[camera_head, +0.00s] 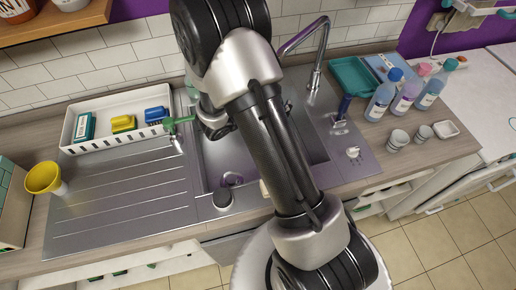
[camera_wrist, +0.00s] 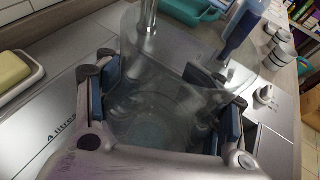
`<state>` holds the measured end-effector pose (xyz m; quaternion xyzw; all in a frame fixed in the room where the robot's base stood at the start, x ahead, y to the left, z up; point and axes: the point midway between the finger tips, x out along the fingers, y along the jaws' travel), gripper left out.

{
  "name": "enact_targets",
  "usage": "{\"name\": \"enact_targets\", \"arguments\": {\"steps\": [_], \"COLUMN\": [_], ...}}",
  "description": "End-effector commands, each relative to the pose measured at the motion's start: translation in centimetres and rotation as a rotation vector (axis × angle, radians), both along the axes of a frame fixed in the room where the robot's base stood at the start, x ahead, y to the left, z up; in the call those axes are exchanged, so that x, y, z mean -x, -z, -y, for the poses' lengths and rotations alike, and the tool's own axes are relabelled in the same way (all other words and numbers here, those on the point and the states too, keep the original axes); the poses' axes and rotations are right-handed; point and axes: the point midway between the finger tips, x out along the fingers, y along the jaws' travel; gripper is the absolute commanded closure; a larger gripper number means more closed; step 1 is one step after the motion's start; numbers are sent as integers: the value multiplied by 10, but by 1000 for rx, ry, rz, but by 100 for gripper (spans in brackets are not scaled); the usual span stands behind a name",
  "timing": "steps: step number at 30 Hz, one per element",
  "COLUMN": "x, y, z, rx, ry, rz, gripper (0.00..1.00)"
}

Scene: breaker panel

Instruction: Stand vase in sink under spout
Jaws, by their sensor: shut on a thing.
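In the wrist view a clear glass vase (camera_wrist: 160,92) stands large between the blue finger pads of my gripper (camera_wrist: 170,100), which is shut on it. I look down through its wide mouth. The metal spout (camera_wrist: 148,14) shows at the top of that view, just beyond the vase's far rim. In the head view the tap (camera_head: 319,60) arches behind the sink, and my arm hides its outlet. The steel sink (camera_head: 222,160) lies partly under my arm, which also hides most of the vase and my fingers. I cannot tell whether the vase touches the sink floor.
A white tray (camera_head: 92,146) with sponges stands at the left. A yellow cup (camera_head: 43,178) is at the drainer's left end. At the right are several bottles (camera_head: 381,98), small white cups (camera_head: 398,138) and a teal tub (camera_head: 352,78). A blue-handled brush (camera_wrist: 241,32) stands right of the spout.

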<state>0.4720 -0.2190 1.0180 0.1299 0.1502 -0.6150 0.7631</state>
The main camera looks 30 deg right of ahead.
Motion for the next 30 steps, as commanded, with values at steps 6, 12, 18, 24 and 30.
{"name": "enact_targets", "arguments": {"steps": [6, 12, 18, 24, 30], "x": [3, 4, 3, 3, 3], "y": [24, 78, 129, 156, 169], "z": [10, 9, 9, 9, 9], "rx": [7, 6, 6, 6, 7], "ry": [15, 14, 14, 14, 14], "rz": [-15, -16, -13, -10, -12], "gripper": [84, 84, 84, 84, 84]}}
